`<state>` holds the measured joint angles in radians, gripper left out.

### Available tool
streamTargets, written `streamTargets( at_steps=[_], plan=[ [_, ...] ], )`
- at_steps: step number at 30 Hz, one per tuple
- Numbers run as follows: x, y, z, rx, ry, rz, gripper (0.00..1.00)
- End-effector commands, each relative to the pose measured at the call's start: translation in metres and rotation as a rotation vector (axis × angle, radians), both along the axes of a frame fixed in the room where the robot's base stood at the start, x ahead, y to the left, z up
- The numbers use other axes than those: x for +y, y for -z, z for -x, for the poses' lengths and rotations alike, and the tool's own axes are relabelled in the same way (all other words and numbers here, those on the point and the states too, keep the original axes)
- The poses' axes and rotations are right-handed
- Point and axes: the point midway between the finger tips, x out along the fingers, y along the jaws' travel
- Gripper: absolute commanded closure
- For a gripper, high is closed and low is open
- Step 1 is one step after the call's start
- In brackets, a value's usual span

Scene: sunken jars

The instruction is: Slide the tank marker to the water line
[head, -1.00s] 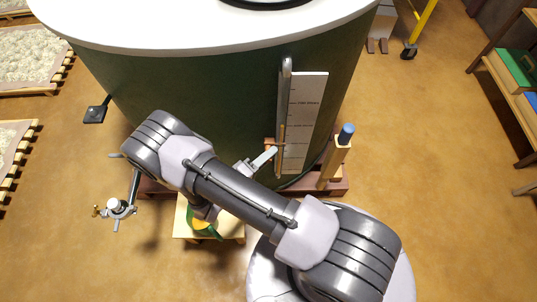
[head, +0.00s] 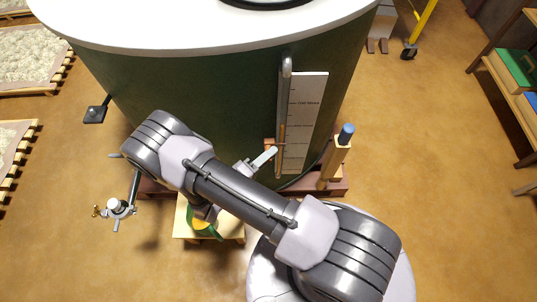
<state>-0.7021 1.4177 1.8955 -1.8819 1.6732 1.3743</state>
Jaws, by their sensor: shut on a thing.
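The large green tank (head: 180,95) has a white scale plate (head: 307,105) with small markings on its front. A grey sight tube (head: 286,85) runs upright along the plate's left edge. An orange-brown strip (head: 282,135) shows in the tube's lower part; I cannot tell whether it is the water column. The tank marker appears as a small tan piece (head: 269,143) beside the tube, low on the scale. My gripper (head: 272,153) is shut at the marker, just left of the tube.
A wooden post with a blue top (head: 346,134) stands right of the scale. A low wooden stool (head: 190,230) with a green and yellow thing (head: 202,222) is below my arm. A valve (head: 116,208) sticks out at left. Open floor lies right.

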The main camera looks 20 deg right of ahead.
Motion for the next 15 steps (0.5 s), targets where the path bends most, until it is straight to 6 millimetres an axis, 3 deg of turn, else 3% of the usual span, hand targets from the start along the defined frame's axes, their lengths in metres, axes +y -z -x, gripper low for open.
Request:
streamTargets(
  at_steps=[5,12,15],
  plan=[
    [0.000,-0.023,0.000,0.000,0.000,0.000,1.00],
    [0.000,-0.081,-0.001,-0.002,-0.001,-0.001,1.00],
    [0.000,-0.092,0.000,-0.001,-0.001,0.000,1.00]
  ],
)
